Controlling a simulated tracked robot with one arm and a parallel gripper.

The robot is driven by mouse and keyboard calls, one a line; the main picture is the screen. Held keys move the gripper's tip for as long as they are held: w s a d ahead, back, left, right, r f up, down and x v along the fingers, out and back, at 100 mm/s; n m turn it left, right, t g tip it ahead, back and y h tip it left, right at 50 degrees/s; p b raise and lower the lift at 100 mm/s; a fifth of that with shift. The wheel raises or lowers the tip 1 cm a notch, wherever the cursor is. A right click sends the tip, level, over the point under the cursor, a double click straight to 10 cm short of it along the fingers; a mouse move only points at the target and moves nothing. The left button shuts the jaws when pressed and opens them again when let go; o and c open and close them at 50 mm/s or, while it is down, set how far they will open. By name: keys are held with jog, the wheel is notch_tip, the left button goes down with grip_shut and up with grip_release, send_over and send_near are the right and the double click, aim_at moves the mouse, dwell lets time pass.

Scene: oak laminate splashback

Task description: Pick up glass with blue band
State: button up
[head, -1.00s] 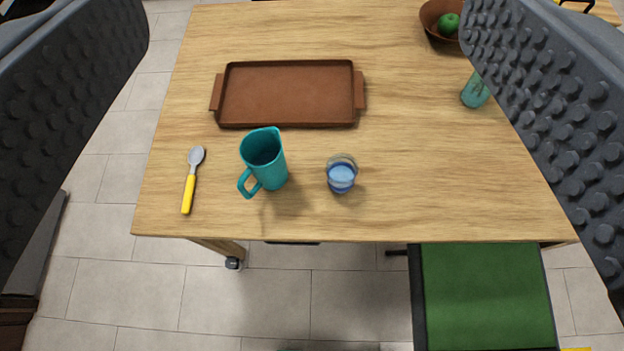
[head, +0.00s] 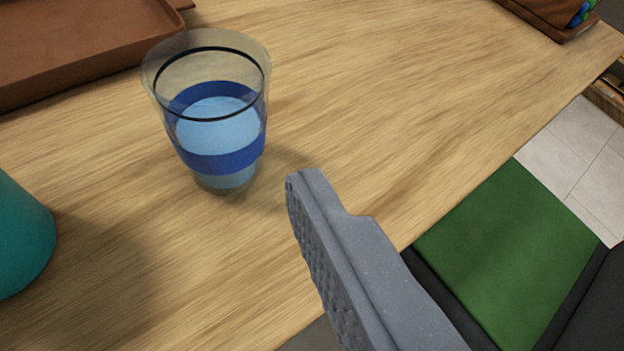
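The glass with the blue band (head: 213,158) stands upright on the wooden table. It is clear, with a dark ring inside near the rim, a wide blue band and pale blue contents. One grey finger of my gripper (head: 345,262) shows to the right of the glass and nearer to me. Its studded pad faces left with nothing against it, so my gripper looks open and empty. A gap of bare table shows between the fingertip and the glass. The other finger is out of view.
A teal jug (head: 22,240) is cut off at the left edge. The brown tray (head: 75,45) lies behind the glass at upper left. A brown holder (head: 545,18) with colored items is at upper right. A green seat (head: 510,245) is beyond the table's edge. Table right of the glass is clear.

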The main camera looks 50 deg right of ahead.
aim_at(220, 149)
jog(key=shift+h, duration=0.7)
jog(key=w+d+f, duration=0.2)
jog(key=w+f, duration=0.1)
jog(key=w+d+f+b, duration=0.1)
jog(key=w+d+f, duration=0.1)
jog(key=w+d, duration=0.1)
jog(key=shift+d+f, duration=0.2)
jog(key=shift+f, duration=0.2)
jog(key=x, duration=0.2)
jog(key=b+x, duration=0.1)
jog(key=x, duration=0.1)
jog(key=shift+w+a+f, duration=0.1)
jog(key=shift+a+f, duration=0.05)
jog(key=shift+a, duration=0.2)
jog(key=shift+w+d+f, duration=0.15)
jog(key=shift+w+d, duration=0.05)
jog(key=shift+w, duration=0.35)
jog(key=c, duration=1.2)
